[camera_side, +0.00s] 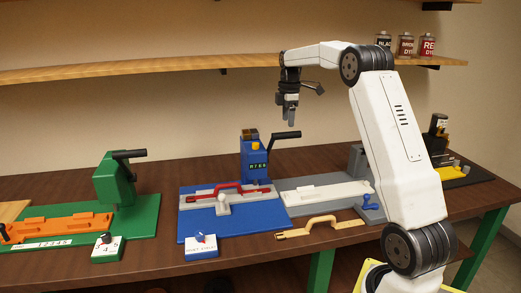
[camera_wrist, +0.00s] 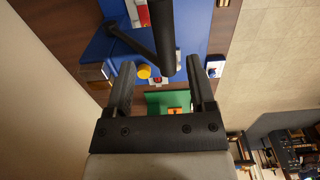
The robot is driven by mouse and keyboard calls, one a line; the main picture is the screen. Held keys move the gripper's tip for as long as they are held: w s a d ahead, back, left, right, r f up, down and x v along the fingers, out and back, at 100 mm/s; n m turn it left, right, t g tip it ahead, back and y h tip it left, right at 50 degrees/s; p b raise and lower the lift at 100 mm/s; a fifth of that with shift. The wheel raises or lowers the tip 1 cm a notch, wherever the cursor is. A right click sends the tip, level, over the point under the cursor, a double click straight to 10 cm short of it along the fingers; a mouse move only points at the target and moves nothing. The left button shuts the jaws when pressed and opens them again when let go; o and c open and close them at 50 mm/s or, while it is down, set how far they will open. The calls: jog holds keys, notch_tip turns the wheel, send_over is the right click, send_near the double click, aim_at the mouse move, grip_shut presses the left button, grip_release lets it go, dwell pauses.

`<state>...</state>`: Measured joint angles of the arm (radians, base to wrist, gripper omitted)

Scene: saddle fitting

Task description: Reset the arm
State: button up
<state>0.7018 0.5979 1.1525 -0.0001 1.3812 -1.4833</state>
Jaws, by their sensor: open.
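My gripper (camera_side: 290,115) hangs high above the bench, over the blue machine, pointing down. In the wrist view my gripper (camera_wrist: 164,82) shows two dark fingers spread apart with nothing between them. The blue machine (camera_side: 254,158) has a black lever and a small display with green characters. A red handle-shaped part (camera_side: 238,187) lies on the grey bed of its blue base. In the wrist view the blue base (camera_wrist: 193,25) and a yellow knob (camera_wrist: 144,71) show beyond the fingers.
A green press (camera_side: 112,180) with an orange fixture (camera_side: 60,227) stands at the left. A tan strap-like part (camera_side: 308,229) lies at the bench's front edge. A grey fixture with a white bed (camera_side: 325,194) is right of the blue base. A wall shelf (camera_side: 180,68) runs behind my arm, with dye cans (camera_side: 405,45).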

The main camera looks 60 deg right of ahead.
jog(key=w+a+f+m+t, duration=0.15)
jog(key=a+f, duration=0.25)
jog(key=a, duration=0.7)
jog(key=w+a+f+m+t, duration=0.15)
jog(key=a+f, duration=0.25)
jog(key=a, duration=0.7)
jog(key=s+a+f+m, duration=0.3)
jog(key=s+a, duration=0.3)
jog(key=s, duration=0.2)
jog(key=s+a+f+m, duration=0.3)
jog(key=s+a+f, duration=0.2)
jog(key=s+a, duration=0.2)
jog(key=shift+s+a+f+g, duration=0.15)
jog(key=shift+s+g, duration=0.15)
jog(key=shift+s, duration=0.5)
